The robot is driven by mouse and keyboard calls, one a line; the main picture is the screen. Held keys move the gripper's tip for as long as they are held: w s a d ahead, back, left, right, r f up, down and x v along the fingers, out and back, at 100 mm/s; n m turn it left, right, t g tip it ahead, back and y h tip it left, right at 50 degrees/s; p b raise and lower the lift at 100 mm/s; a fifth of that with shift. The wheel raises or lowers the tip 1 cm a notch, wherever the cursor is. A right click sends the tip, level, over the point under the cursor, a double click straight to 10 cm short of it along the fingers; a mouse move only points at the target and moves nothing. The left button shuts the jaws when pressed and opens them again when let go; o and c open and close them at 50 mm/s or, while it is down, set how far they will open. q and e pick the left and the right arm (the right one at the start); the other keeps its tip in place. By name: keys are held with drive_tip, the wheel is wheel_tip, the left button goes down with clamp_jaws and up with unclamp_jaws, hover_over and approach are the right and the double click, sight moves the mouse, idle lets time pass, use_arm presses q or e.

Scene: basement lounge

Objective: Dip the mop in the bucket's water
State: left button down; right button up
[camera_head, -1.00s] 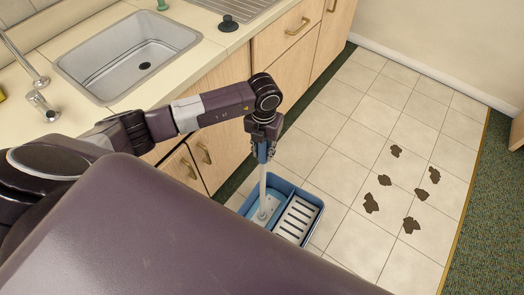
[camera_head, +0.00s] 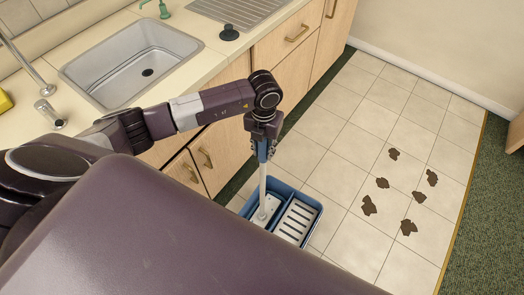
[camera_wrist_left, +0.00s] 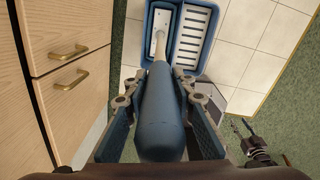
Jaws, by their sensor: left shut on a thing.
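The mop (camera_head: 262,188) has a blue grip and a pale pole and stands nearly upright. My left gripper (camera_head: 263,138) is shut on its blue grip, which fills the left wrist view (camera_wrist_left: 162,120) between the two fingers. The blue bucket (camera_head: 316,222) stands on the tiles below, with an open compartment and a white slotted tray beside it. The white mop head (camera_head: 266,209) is inside the open compartment, away from the slotted side. How deep it sits in the water is unclear. My right gripper (camera_wrist_left: 242,128) seems to show small and dark in the left wrist view; its jaws are unclear.
Wooden cabinets (camera_head: 215,152) with handles stand close to the left of the bucket, under a counter with a sink (camera_head: 130,60). Several dark brown stains (camera_head: 407,227) lie on the tiled floor (camera_head: 345,180) to the right. Green carpet (camera_head: 495,220) lies beyond the tiles.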

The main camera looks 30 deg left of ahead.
use_arm(q)
drive_tip(key=shift+w+r+p, duration=0.1)
drive_tip(key=shift+r+p, duration=4.5)
drive_tip(key=shift+r, duration=2.2)
wheel_tip(320, 180, up, 6)
drive_tip(key=p, duration=0.4)
drive_tip(key=shift+r, duration=0.2)
